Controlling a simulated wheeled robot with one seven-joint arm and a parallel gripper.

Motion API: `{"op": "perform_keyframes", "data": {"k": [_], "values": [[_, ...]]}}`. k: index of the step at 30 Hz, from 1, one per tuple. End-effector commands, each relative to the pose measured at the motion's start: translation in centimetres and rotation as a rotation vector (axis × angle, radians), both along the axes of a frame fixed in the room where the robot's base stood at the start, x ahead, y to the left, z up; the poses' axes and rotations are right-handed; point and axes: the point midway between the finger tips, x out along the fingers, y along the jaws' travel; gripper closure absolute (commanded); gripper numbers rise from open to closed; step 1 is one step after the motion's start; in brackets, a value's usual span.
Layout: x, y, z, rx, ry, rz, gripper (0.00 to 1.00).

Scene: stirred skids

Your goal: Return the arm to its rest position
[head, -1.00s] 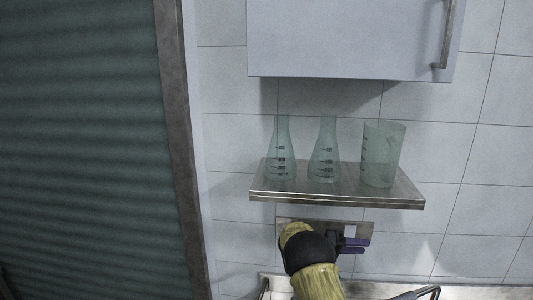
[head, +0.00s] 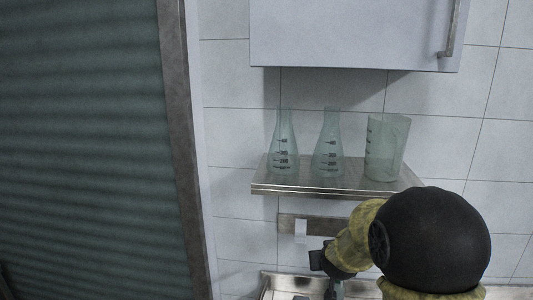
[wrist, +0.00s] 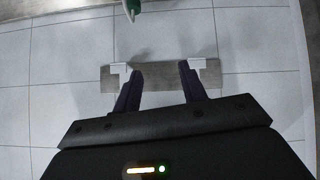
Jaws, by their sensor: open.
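My arm shows in the head view at the lower right, with a large black joint and yellowish links. The end of the arm, my gripper (head: 330,262), is partly hidden there below the shelf. In the wrist view my gripper (wrist: 160,75) is open, its two dark fingers apart with nothing between them. Beyond the fingertips is a metal wall strip (wrist: 160,80) with white hooks (wrist: 199,64) at its ends. The strip also shows in the head view (head: 340,228), with one white hook (head: 301,229) visible.
A metal shelf (head: 330,188) holds two conical flasks (head: 283,155) (head: 327,155) and a beaker (head: 385,150). A wall cabinet (head: 350,35) hangs above. A ribbed dark panel (head: 80,150) stands at left. A metal surface (head: 285,284) lies below. A green object (wrist: 132,8) shows at the wrist view's top.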

Motion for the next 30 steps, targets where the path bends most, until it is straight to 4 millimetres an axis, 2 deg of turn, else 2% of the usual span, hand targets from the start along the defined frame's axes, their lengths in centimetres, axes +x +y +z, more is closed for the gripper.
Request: {"op": "perform_keyframes", "data": {"k": [1, 3, 9, 12, 15, 19, 30], "values": [[-2.5, 0.7, -0.7, 0.038, 0.059, 0.022, 0.58], [-6.1, 1.5, -1.8, 0.084, 0.151, 0.044, 0.58], [-16.3, 2.3, -4.5, 0.145, 0.414, 0.048, 0.58], [-20.6, 2.0, -5.4, 0.145, 0.522, 0.028, 0.58], [-23.2, 1.7, -5.8, 0.137, 0.587, 0.010, 0.58], [-24.1, 1.6, -6.0, 0.133, 0.613, 0.002, 0.58], [-24.0, 1.6, -6.0, 0.134, 0.610, 0.004, 0.58]]}}
